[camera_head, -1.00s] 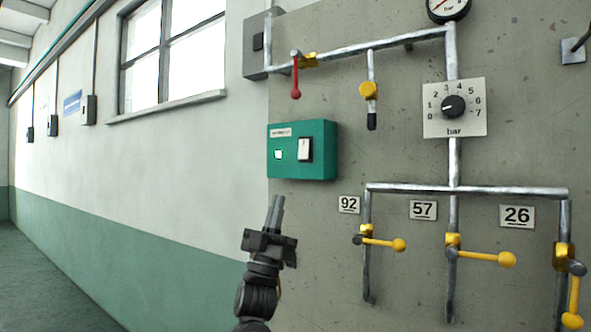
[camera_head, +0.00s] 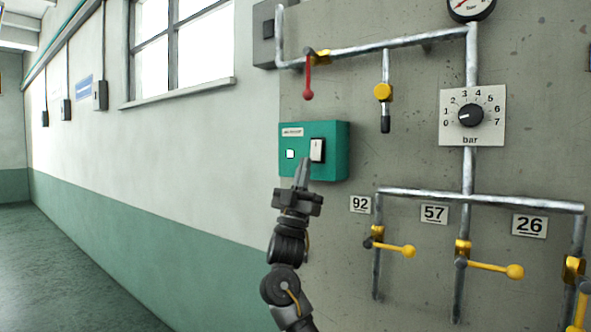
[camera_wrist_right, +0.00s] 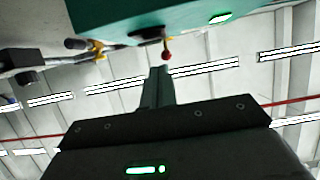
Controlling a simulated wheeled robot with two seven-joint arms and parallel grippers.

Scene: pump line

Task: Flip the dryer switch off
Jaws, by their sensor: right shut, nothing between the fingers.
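The dryer box (camera_head: 336,165) is a green box on the grey panel in the head view. It carries a white rocker switch (camera_head: 317,149) and a lit pale indicator (camera_head: 290,154) to the left of it. My right gripper (camera_head: 303,162) is shut and empty, pointing up, with its fingertips just below and left of the switch in the picture. I cannot tell whether they touch the box. My left gripper is not in view.
A bar dial (camera_head: 471,115) is to the right. Yellow lever valves (camera_head: 487,267) sit below on pipes. The floor at left (camera_head: 70,270) is clear.

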